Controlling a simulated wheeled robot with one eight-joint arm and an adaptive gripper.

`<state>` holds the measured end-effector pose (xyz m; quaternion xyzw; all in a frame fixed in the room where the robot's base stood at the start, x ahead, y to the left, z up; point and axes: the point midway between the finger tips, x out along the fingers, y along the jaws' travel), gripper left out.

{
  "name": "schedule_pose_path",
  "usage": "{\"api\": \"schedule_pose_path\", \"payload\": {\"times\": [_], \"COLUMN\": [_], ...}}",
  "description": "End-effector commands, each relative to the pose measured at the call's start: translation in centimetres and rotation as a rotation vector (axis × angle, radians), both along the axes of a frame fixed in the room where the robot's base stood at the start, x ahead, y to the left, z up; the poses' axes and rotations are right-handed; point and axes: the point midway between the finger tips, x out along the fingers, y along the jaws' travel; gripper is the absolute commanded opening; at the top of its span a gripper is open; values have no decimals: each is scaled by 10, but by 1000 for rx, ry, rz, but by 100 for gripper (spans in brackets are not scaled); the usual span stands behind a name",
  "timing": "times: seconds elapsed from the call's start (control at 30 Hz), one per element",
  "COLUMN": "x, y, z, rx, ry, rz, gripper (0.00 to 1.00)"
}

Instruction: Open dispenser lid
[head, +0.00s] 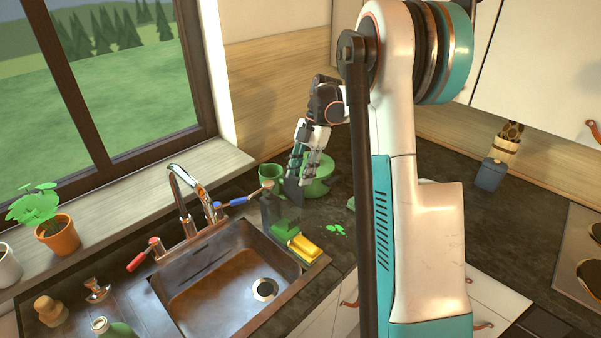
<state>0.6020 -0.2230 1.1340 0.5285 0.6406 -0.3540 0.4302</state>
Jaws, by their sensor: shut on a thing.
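My gripper (297,180) reaches down onto the counter behind the sink, beside a round green dish-like thing (320,186). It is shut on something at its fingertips. A dark flat piece (293,193) shows there, but it is too small to tell whether that is the dispenser lid. A green mug (270,174) stands just left of the fingers. No dispenser can be made out for certain. The fingers partly hide the green dish-like thing.
The sink (215,285) with its tap (186,200) lies to the front left. A dark holder (272,209), a green sponge (286,229) and a yellow sponge (304,248) line its edge. Small green pieces (335,230) lie on the counter.

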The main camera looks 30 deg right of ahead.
Motion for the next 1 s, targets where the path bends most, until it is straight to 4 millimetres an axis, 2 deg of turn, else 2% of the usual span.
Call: {"api": "schedule_pose_path", "payload": {"times": [0.17,0.2,0.27,0.67,0.83,1.0], "x": [-2,-2,-2,0,1,3], "y": [0,0,0,-1,-9,-22], "z": [-3,-3,-3,2,22,54], "rx": [-3,-3,-3,0,0,0], "ry": [5,5,4,2,2,1], "rz": [1,1,1,1,-1,-1], "gripper": [0,39,53,53,53,53]}}
